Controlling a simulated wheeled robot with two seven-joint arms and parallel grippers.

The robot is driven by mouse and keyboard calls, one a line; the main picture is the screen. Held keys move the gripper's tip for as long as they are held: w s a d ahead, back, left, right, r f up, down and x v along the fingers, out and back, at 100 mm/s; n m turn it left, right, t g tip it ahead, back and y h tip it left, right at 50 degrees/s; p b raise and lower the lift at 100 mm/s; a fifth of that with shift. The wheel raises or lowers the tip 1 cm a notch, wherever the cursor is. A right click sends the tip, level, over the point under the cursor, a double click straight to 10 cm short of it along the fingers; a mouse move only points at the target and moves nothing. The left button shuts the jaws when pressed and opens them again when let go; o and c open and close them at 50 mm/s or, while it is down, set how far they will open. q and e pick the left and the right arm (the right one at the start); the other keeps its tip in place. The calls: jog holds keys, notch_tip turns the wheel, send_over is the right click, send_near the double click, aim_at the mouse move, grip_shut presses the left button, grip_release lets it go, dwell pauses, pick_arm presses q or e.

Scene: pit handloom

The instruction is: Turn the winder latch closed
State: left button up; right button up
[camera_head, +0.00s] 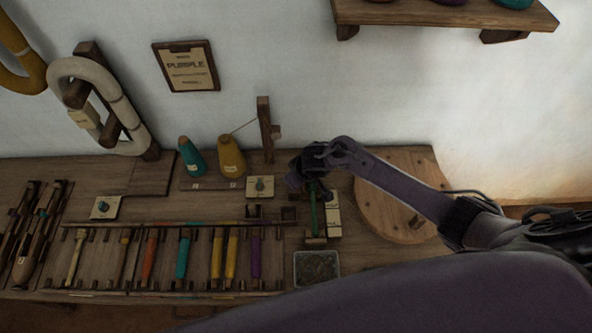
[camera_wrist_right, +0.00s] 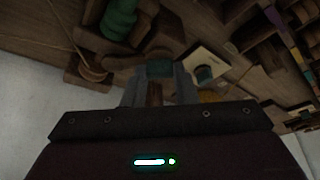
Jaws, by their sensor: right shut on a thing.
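The winder (camera_head: 315,240) stands at the right part of the bench, with a green wound bobbin (camera_head: 313,212) on it. The bobbin also shows at the top of the right wrist view (camera_wrist_right: 118,20). My right gripper (camera_head: 298,186) is over the back of the winder; in the right wrist view its fingers (camera_wrist_right: 158,88) are closed around a small part with a teal end (camera_wrist_right: 160,68). This appears to be the winder latch, but the fingers and the gripper body hide most of it, so its angle cannot be told. My left gripper is out of view.
A cream plate with a knob (camera_head: 260,187) lies just left of the winder. Teal (camera_head: 191,157) and yellow (camera_head: 231,157) cones stand behind it. A rack of coloured bobbins (camera_head: 165,260) lies left, a dark tray (camera_head: 317,267) in front, a round wooden board (camera_head: 385,220) right.

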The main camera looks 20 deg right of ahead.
jog(key=m+p, duration=0.1)
jog(key=m+h+p, duration=0.1)
jog(key=m, duration=0.1)
jog(key=shift+a+r+m, duration=0.15)
jog(key=shift+m, duration=0.15)
jog(key=shift+m+h+p, duration=0.45)
jog(key=shift+m+h, duration=0.15)
jog(key=shift+m, duration=0.6)
jog(key=shift+m+h, duration=0.4)
jog(key=shift+m, duration=0.5)
jog(key=shift+w, duration=0.1)
jog(key=o, duration=1)
jog(key=shift+v, duration=3.85)
jog(key=shift+a, duration=0.1)
